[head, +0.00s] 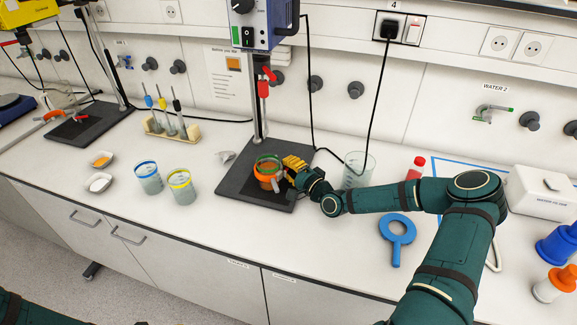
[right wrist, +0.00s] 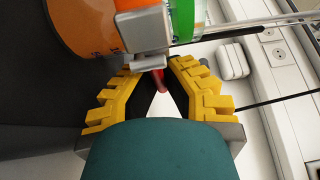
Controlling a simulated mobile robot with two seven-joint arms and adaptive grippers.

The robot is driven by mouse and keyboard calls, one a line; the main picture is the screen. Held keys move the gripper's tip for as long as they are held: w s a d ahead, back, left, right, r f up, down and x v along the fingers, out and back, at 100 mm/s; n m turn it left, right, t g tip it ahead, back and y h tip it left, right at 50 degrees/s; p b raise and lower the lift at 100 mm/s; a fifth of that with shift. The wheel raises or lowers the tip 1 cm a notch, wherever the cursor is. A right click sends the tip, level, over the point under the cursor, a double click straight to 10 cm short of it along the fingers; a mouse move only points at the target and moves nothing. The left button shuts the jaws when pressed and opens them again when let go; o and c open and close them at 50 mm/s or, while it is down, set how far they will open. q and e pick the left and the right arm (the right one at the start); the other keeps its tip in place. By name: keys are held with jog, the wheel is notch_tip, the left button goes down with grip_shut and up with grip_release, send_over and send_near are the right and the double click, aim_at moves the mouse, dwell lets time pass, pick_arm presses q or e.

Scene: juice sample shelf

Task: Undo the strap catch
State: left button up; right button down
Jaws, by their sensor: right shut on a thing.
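A beaker (head: 267,164) with a green rim and orange-brown contents stands on the dark stand base plate (head: 236,190). An orange strap (head: 265,178) runs around it. In the right wrist view the orange strap (right wrist: 125,8) carries a grey metal catch (right wrist: 142,30) with a small red-tipped lever (right wrist: 161,82) below it. My right gripper (head: 287,170) reaches the beaker's right side. In the right wrist view its yellow fingers (right wrist: 153,66) close at the catch's lower end, shut on the catch lever. The exact contact is partly hidden. My left gripper is out of view.
The stirrer motor (head: 262,22) hangs above on its stand rod (head: 258,100). A clear beaker (head: 358,170) stands close behind my right forearm. A blue ring tool (head: 398,236) lies at right. Blue-rimmed (head: 148,178) and yellow-rimmed (head: 182,188) beakers stand at left. The front counter is clear.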

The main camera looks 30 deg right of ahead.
jog(key=shift+r, duration=0.1)
jog(key=h, duration=0.1)
jog(key=m+h+p, duration=0.1)
jog(key=shift+s+m+h, duration=0.2)
jog(key=shift+m+h, duration=0.1)
jog(key=h, duration=0.1)
jog(key=m+h+p, duration=0.1)
jog(key=shift+s+d+m+h, duration=0.15)
jog(key=shift+m+h, duration=0.15)
jog(key=m+h, duration=0.2)
jog(key=h, duration=0.1)
jog(key=shift+s+d+g+h+p, duration=0.1)
jog(key=shift+s+g+h+p, duration=0.2)
jog(key=shift+s+g+p, duration=0.1)
jog(key=shift+s+d+m+g+h, duration=0.1)
jog(key=shift+s+m+g+h, duration=0.15)
jog(key=shift+m+g+h, duration=0.55)
jog(key=shift+s+d+m+g+h, duration=0.1)
jog(key=shift+s+m+g+h, duration=0.15)
jog(key=shift+m+h, duration=1.05)
jog(key=shift+h, duration=0.4)
jog(key=c, duration=1)
grip_release()
jog(key=shift+c, duration=0.2)
